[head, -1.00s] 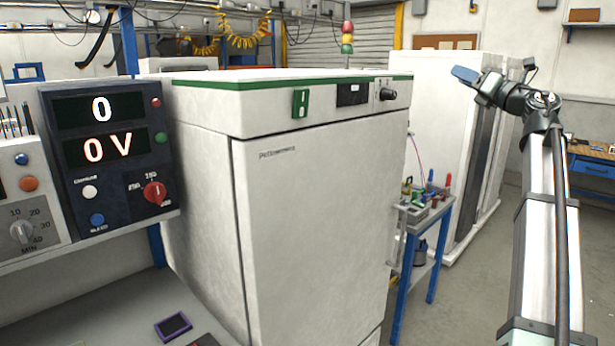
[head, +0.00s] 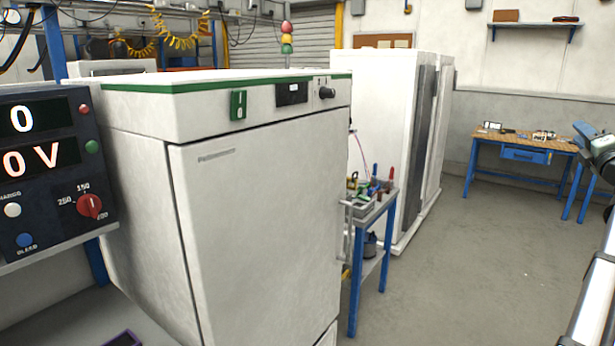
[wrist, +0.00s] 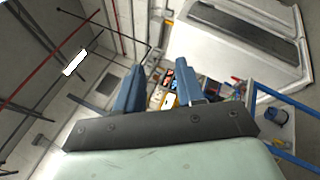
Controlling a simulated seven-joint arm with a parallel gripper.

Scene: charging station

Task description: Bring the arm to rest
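My gripper (wrist: 159,70) shows in the wrist view with two blue fingers standing apart and nothing held between them. In the head view only part of my gripper (head: 582,130) shows, a blue end at the right edge. My arm runs down the lower right edge and is mostly cut off. The gripper appears raised, with free air around it, and touches nothing that I can see.
A large white cabinet (head: 260,220) stands in the middle. A control panel (head: 50,165) reading 0 V is at left. A small blue cart (head: 384,245) with tools stands beside the cabinet. A wooden-topped workbench (head: 520,142) is at the back right, with open floor before it.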

